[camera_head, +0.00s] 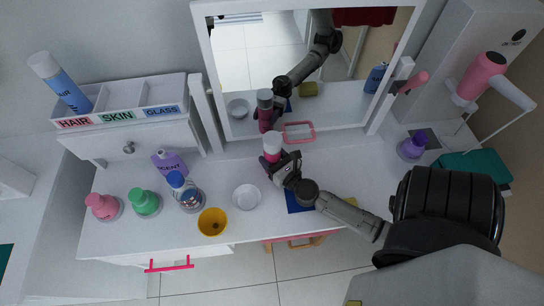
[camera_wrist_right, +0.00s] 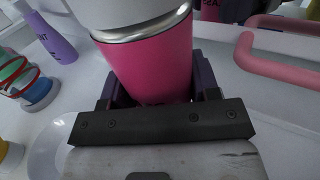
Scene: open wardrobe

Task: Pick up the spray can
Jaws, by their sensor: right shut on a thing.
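A pink spray can (camera_head: 272,153) with a white cap stands upright in front of the mirror. My right gripper (camera_head: 281,166) is shut around its lower body. In the right wrist view the pink can (camera_wrist_right: 155,68) fills the space between the dark fingers, with a silver ring under its pale top. I cannot tell whether its base touches the table. A blue can with a white cap (camera_head: 60,84) leans in the HAIR compartment of the white organizer (camera_head: 118,97). My left gripper is not in view.
The white table (camera_head: 150,228) holds a purple bottle (camera_head: 169,164), pink bottle (camera_head: 102,206), green bottle (camera_head: 144,202), blue-capped jar (camera_head: 184,190), white bowl (camera_head: 247,197) and yellow cup (camera_head: 212,222). The mirror (camera_head: 250,60) stands behind the can. A pink hair dryer (camera_head: 482,76) is at right.

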